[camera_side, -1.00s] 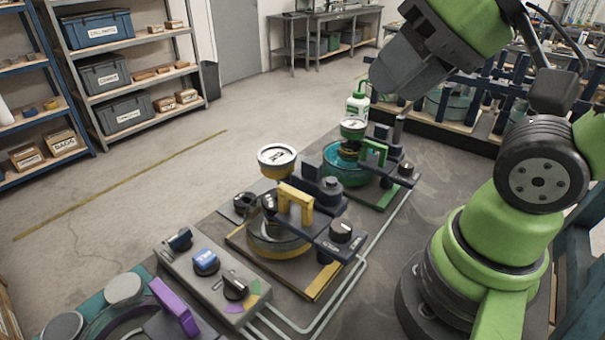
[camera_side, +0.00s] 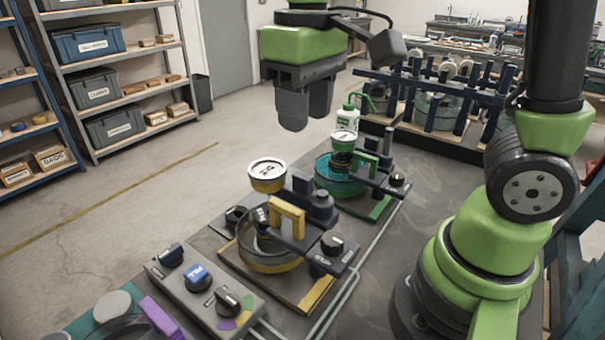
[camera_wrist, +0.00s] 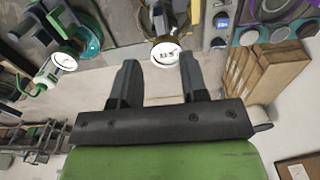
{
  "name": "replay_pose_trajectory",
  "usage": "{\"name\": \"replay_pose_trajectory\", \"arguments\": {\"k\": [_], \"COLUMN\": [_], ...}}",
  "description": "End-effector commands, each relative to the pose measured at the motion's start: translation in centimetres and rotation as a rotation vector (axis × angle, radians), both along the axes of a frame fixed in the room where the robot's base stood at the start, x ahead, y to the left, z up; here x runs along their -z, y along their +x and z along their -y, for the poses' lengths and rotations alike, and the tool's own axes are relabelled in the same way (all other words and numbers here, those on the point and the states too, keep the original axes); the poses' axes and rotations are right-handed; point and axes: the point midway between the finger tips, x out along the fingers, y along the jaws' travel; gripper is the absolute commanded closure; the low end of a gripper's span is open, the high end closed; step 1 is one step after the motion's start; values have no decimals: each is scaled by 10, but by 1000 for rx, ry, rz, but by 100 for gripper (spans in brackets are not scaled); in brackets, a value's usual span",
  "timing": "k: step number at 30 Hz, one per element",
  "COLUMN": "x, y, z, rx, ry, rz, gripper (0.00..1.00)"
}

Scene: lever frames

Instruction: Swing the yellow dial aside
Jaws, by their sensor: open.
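The yellow dial (camera_side: 267,174) is a round gauge with a white face and a yellow rim. It stands beside a yellow bracket handle (camera_side: 287,221), over a clear round bowl (camera_side: 262,252) on the middle station. In the wrist view the dial (camera_wrist: 165,54) shows just beyond and between the fingertips. My gripper (camera_side: 306,116) points down, open and empty, well above the station and apart from the dial. Its two fingers also show in the wrist view (camera_wrist: 158,68).
A control box (camera_side: 205,290) with knobs and a purple handle (camera_side: 160,318) are in front. Open floor lies to the left.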

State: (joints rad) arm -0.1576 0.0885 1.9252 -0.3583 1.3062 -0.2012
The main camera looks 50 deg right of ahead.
Motion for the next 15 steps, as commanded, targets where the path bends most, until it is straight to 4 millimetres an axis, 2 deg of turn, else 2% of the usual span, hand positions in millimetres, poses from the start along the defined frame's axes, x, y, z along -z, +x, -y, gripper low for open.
{"name": "replay_pose_trajectory", "arguments": {"k": [7,15], "x": [21,69], "y": [3,2], "z": [-1,-1], "rx": [-12,-11], "ry": [-12,-11], "rz": [-25,-27], "gripper": [60,60]}}
